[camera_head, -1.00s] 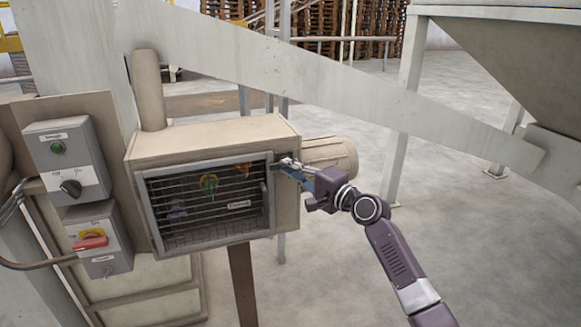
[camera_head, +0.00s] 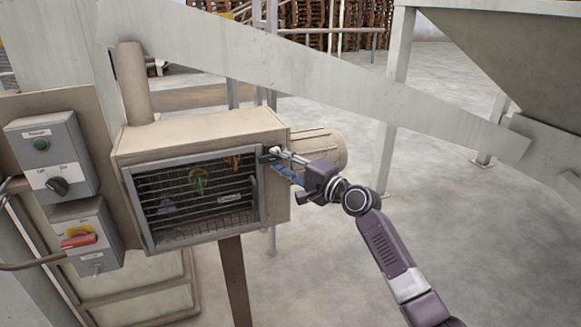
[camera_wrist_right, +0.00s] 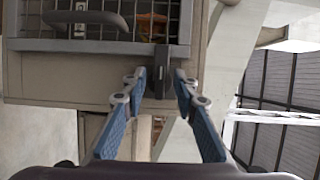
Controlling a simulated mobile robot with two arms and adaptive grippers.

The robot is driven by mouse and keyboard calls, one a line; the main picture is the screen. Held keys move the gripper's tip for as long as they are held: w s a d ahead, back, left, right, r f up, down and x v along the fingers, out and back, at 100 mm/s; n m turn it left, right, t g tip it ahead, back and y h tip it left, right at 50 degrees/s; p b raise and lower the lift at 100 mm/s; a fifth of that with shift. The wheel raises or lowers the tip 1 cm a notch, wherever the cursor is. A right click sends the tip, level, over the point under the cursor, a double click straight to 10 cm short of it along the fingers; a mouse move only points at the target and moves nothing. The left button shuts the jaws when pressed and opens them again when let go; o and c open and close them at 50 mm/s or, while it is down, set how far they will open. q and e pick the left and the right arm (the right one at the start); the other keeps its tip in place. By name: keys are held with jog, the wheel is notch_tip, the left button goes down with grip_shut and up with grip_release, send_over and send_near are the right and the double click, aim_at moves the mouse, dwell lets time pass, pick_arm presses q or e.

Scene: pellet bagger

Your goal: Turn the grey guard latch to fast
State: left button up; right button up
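The grey guard latch (camera_wrist_right: 162,72) is a dark upright bar at the right edge of the mesh guard's frame in the right wrist view. My right gripper (camera_wrist_right: 160,84) is open, one blue-padded finger on each side of the latch, with a visible gap on both sides. In the head view the right gripper (camera_head: 277,161) is at the upper right edge of the mesh guard (camera_head: 195,197) and largely hides the latch. My left gripper is not in view.
The guard covers the front of a beige box (camera_head: 205,137) with coloured parts inside. Left of it are a grey box with a black knob (camera_head: 57,186) and one with a red switch (camera_head: 79,240). A pale sloping beam (camera_head: 330,85) crosses above. Open floor lies to the right.

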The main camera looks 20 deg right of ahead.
jog(key=v, duration=1.1)
jog(key=shift+s, duration=0.3)
jog(key=shift+d, duration=0.15)
jog(key=s+d+f+n+g+h, duration=0.1)
jog(key=s+d+f+g+h, duration=0.1)
jog(key=f, duration=1.1)
jog(key=s+d+f+g+h, duration=0.1)
jog(key=f+h, duration=0.1)
jog(key=f, duration=1)
jog(key=s+d+f+n+g+h, duration=0.1)
jog(key=s+d+f+g+h, duration=0.1)
jog(key=f, duration=1.1)
jog(key=s+a+f+n+g, duration=0.2)
jog(key=s+f+n+g, duration=0.2)
jog(key=s+f, duration=1.4)
jog(key=s+a+f+n+g, duration=0.2)
jog(key=s+f, duration=0.4)
jog(key=s, duration=0.5)
jog(key=s+a+f+n+g+h, duration=0.1)
jog(key=s+f, duration=0.5)
jog(key=s, duration=0.6)
jog(key=s+a+f+n+g, duration=0.3)
jog(key=s+f+n, duration=0.3)
jog(key=s, duration=0.6)
jog(key=shift+a+f+n, duration=0.3)
jog(key=shift+a+f, duration=0.1)
jog(key=shift+a, duration=0.35)
